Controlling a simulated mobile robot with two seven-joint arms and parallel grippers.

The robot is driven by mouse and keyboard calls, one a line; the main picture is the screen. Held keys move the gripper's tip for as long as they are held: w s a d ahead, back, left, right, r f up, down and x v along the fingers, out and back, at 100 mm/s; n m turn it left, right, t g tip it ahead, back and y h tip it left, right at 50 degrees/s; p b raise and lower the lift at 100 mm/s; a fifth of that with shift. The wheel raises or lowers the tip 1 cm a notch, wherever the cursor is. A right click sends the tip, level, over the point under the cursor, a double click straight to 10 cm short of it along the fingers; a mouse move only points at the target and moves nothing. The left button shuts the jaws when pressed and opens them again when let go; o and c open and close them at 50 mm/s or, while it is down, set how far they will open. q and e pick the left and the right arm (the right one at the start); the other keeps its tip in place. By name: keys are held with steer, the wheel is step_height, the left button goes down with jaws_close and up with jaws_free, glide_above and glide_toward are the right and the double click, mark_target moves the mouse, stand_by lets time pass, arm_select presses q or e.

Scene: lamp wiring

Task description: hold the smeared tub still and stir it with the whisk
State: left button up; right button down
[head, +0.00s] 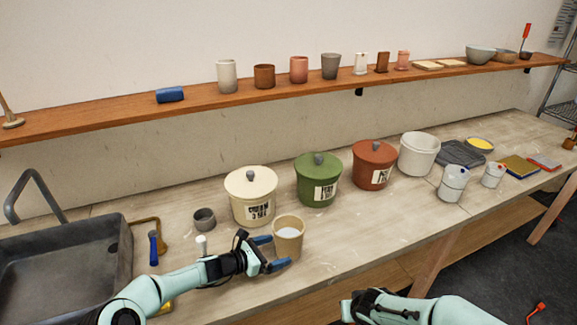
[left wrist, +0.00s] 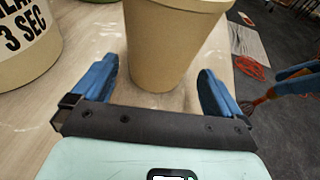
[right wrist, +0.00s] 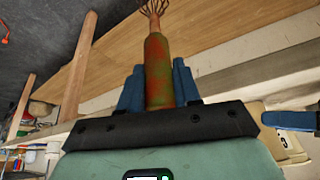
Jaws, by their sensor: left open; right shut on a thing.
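A tan tub (head: 289,246) with pale stuff inside stands upright on the bench; I cannot make out a smear on it. My left gripper (head: 270,252) is open, with one blue finger on each side of the tub's lower part. In the left wrist view the tub (left wrist: 165,50) stands between the fingers, with gaps showing beside it. My right gripper (right wrist: 160,88) is shut on the whisk's green and rust-red handle (right wrist: 158,70). The whisk's wires show at the top of the right wrist view. The right gripper is off the bench's front edge, away from the tub.
Lidded cream (head: 252,200), green (head: 318,182) and red-brown (head: 374,168) crocks stand behind the tub. A small grey cup (head: 204,219) and a blue-handled tool (head: 153,248) lie left, near the sink (head: 122,262). Bench right of the tub is clear.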

arm_select(q)
steer(key=shift+p+x, duration=0.45)
steer(key=shift+x, duration=1.95)
arm_select(e)
steer(key=shift+w+r, duration=0.3)
steer(key=shift+r, duration=0.2)
steer(key=shift+w+r, duration=0.3)
steer(key=shift+r, duration=0.2)
arm_select(q)
steer(key=c, duration=0.8)
steer(key=shift+o, duration=0.2)
steer(key=shift+a, duration=0.1)
steer(key=shift+c, duration=0.6)
